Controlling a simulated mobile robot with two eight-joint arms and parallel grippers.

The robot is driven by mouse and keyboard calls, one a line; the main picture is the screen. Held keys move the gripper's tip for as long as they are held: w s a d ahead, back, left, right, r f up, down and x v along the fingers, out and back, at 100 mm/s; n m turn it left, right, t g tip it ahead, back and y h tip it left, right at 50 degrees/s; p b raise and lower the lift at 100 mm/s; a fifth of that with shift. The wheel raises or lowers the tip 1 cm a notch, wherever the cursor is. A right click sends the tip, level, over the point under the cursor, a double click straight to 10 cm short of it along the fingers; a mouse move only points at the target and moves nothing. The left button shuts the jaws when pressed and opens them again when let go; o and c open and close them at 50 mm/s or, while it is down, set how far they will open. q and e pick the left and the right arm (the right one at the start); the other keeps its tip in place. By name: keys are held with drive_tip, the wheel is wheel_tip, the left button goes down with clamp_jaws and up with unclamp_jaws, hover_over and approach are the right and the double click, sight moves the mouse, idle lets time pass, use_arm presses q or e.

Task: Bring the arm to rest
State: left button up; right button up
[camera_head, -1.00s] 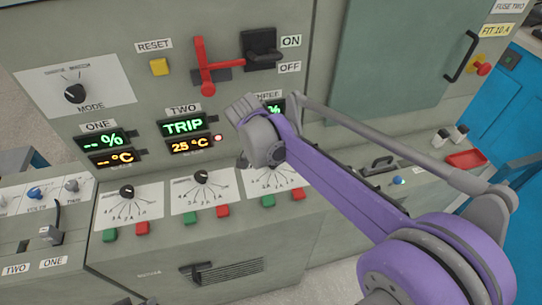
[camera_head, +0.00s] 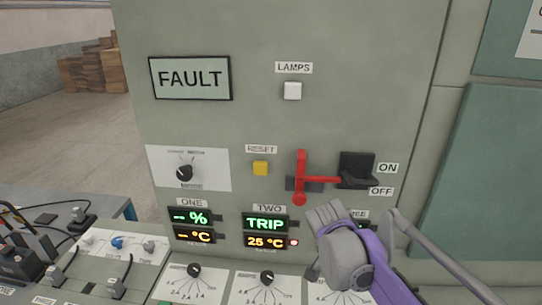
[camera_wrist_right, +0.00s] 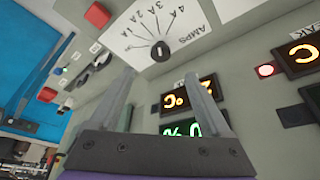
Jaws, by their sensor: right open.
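My right arm, purple and grey, comes in from the lower right in the head view. Its right gripper (camera_head: 325,213) is in front of the panel, over the area of the third display (camera_head: 358,214), which it partly hides. In the right wrist view the two grey fingers of the right gripper (camera_wrist_right: 161,76) stand well apart with nothing between them. Beyond them are a lit display (camera_wrist_right: 188,95) and a black AMPS knob (camera_wrist_right: 160,51). I cannot tell how far the fingertips are from the panel. My left gripper is not in view.
The cabinet bears a FAULT sign (camera_head: 190,79), a white lamps button (camera_head: 292,91), a yellow reset button (camera_head: 260,168), a red lever (camera_head: 301,178) and a black switch handle (camera_head: 356,171). The TWO display (camera_head: 265,223) reads TRIP.

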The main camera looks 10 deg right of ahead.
drive_tip(key=s+a+f+n+t+y, duration=0.1)
drive_tip(key=s+a+f+n, duration=0.1)
drive_tip(key=s, duration=0.4)
drive_tip(key=s+a+f+n+t+y+p, duration=0.1)
drive_tip(key=s+f+n, duration=0.2)
drive_tip(key=s+n, duration=0.2)
drive_tip(key=s+a+f+n+t+y+p, duration=0.1)
drive_tip(key=s+a+f+n, duration=0.1)
drive_tip(key=s, duration=0.5)
drive_tip(key=shift+s+a+f+n+y, duration=0.35)
drive_tip(key=shift+f+n, duration=0.2)
drive_tip(key=shift+n, duration=0.65)
